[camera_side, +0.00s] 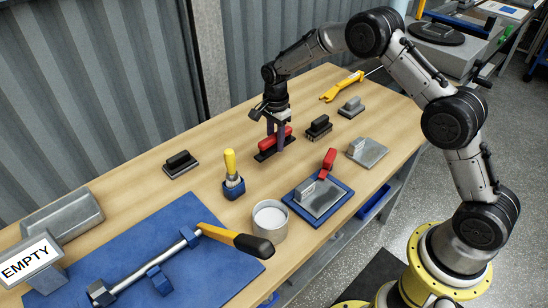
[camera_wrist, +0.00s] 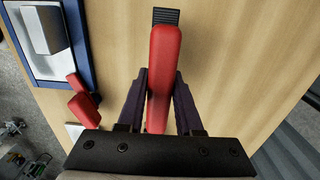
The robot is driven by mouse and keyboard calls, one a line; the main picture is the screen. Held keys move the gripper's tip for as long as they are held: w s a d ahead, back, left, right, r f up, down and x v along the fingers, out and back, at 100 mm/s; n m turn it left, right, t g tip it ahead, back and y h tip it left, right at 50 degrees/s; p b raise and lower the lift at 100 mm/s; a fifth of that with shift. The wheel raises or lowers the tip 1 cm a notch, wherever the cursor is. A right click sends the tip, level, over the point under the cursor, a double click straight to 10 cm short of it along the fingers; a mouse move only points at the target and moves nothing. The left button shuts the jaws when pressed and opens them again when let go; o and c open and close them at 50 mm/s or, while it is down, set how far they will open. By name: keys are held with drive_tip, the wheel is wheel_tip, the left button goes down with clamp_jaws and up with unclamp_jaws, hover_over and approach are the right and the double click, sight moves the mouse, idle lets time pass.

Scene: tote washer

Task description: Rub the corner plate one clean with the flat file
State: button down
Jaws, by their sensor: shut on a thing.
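My gripper (camera_side: 277,146) is shut on the red handle of a tool with a dark, ridged base, which looks like the flat file (camera_side: 267,153). In the wrist view the red handle (camera_wrist: 164,70) sits between both fingers, and its dark ridged end shows beyond. The tool is level at the table top; I cannot tell whether it touches. A grey metal plate with a raised block (camera_side: 322,199) lies in a blue tray (camera_side: 291,205), nearer the camera and apart from the tool. A similar plate (camera_side: 372,154) lies outside the tray. No label shows which is corner plate one.
A red clamp-like piece (camera_side: 328,162) stands by the tray's back edge. Dark-handled blocks (camera_side: 318,127), a yellow-handled brush (camera_side: 231,172), a round white-filled tub (camera_side: 270,221) and a yellow tool (camera_side: 342,87) stand around. A blue mat (camera_side: 215,270) lies at the front left.

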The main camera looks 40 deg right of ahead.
drive_tip(key=shift+s, duration=0.1)
approach(323, 205)
drive_tip(key=d, duration=0.1)
drive_tip(key=w+d, duration=0.2)
drive_tip(key=d, duration=0.1)
drive_tip(key=shift+r, duration=0.25)
drive_tip(key=shift+f, duration=0.1)
drive_tip(key=shift+f, duration=1.6)
drive_tip(key=shift+s+a+f, duration=0.1)
drive_tip(key=shift+s+a, duration=0.2)
drive_tip(key=shift+a, duration=0.35)
drive_tip(key=shift+s+a+f, duration=0.1)
drive_tip(key=shift+s+a, duration=0.25)
drive_tip(key=shift+a, duration=0.35)
drive_tip(key=shift+s+a+f, duration=0.1)
drive_tip(key=shift+s+a, duration=0.2)
drive_tip(key=shift+a, duration=0.35)
drive_tip(key=shift+f, duration=0.65)
drive_tip(key=shift+f, duration=0.3)
drive_tip(key=shift+f, duration=0.6)
